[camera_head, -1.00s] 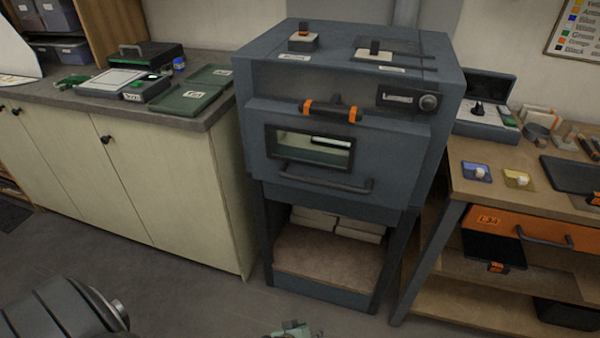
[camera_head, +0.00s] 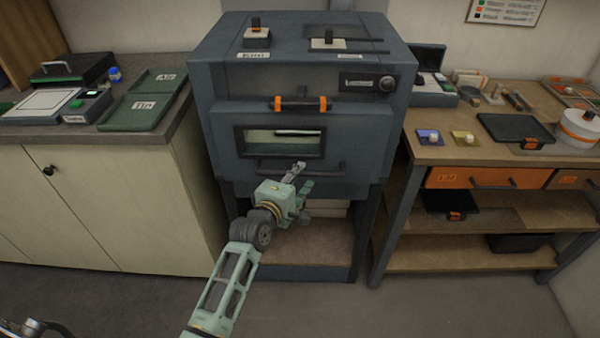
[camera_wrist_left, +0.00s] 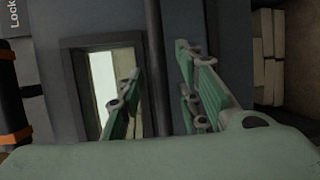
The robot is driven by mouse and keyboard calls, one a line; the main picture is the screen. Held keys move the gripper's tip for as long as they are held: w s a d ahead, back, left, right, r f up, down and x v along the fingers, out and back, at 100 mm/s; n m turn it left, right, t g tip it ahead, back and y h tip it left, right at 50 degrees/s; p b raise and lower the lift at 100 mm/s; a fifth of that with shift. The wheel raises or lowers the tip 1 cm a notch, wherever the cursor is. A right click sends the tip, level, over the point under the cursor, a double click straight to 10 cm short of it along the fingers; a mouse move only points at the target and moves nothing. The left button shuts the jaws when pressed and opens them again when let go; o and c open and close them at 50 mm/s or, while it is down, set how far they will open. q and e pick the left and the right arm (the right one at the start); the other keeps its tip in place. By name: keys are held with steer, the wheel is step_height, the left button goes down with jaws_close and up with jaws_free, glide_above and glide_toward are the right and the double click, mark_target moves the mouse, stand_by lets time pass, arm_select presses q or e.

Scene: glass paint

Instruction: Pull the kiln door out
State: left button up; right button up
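The kiln (camera_head: 215,90) is a blue-grey box on legs. Its door (camera_head: 220,128) has a small window (camera_head: 262,150) and appears closed. A dark bar handle (camera_head: 328,172) runs across the door below the window. My left gripper (camera_head: 301,176) is in front of the door's lower part, at the handle. In the left wrist view the two green fingers (camera_wrist_left: 162,88) are apart, and the dark handle bar (camera_wrist_left: 153,45) shows in the gap between them. I cannot tell whether the fingertips reach past it.
A latch bar with orange ends (camera_head: 300,103) sits above the window. A cream cabinet (camera_head: 90,210) with a grey counter stands left of the kiln. A wooden workbench (camera_head: 500,150) with orange drawers stands close on the right. Open floor (camera_head: 300,310) lies in front.

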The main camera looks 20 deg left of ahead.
arm_select(q)
steer(key=shift+x, duration=1)
steer(key=c, duration=0.7)
jaws_close()
arm_select(e)
steer(key=shift+s+a, duration=0.25)
steer(key=shift+a, duration=0.4)
steer(key=shift+d, duration=0.3)
